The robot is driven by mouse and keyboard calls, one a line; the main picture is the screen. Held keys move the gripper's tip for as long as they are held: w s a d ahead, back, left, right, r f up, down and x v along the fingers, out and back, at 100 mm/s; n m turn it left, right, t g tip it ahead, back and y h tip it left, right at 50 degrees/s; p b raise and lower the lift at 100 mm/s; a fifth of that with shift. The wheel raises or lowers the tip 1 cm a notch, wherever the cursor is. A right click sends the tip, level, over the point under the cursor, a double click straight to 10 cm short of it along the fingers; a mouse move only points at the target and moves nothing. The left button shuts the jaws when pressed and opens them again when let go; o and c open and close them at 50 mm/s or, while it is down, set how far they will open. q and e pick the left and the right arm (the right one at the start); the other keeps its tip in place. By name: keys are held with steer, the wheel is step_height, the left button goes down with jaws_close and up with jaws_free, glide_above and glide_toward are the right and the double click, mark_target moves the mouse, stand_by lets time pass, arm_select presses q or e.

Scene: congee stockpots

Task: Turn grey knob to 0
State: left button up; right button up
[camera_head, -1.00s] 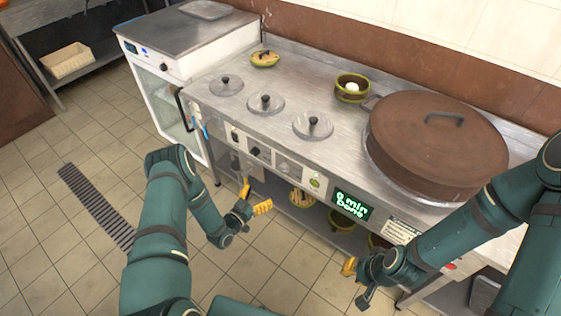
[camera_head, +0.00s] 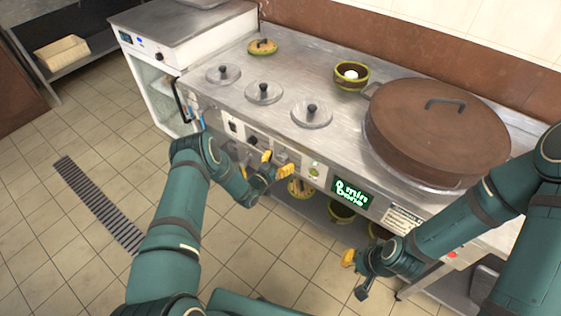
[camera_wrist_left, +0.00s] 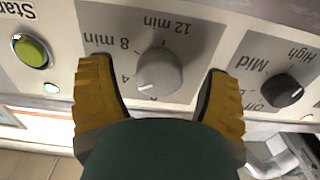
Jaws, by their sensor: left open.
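The grey knob (camera_wrist_left: 160,72) is round, with a white mark at its lower left in the left wrist view. Its dial labels appear upside down, with "8 min" and "12 min" above it; the lower part of the dial is hidden by my gripper. My left gripper (camera_wrist_left: 155,68) is open, with one yellow finger on each side of the knob, visible gaps and no clear contact. In the head view my left gripper (camera_head: 276,165) is at the stove's front panel and largely covers the knob. My right gripper (camera_head: 348,258) hangs before the stove's right part; its opening is unclear.
A black knob (camera_wrist_left: 282,91) marked "Mid" and "High" is right of the grey one; a green start button (camera_wrist_left: 32,50) is left. The display (camera_head: 352,194) reads "0 min Done". A large brown-lidded pot (camera_head: 437,135) stands on the counter. The floor in front is clear.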

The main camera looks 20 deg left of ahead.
arm_select(q)
steer(key=c, duration=1.2)
steer(key=shift+c, duration=0.2)
steer(key=n, duration=0.5)
steer(key=shift+n, duration=0.3)
steer(key=n, duration=0.6)
steer(key=shift+d+r, duration=0.1)
steer(key=shift+d, duration=0.05)
steer(key=shift+n, duration=0.3)
steer(key=o, duration=1.2)
steer(key=shift+o, duration=0.2)
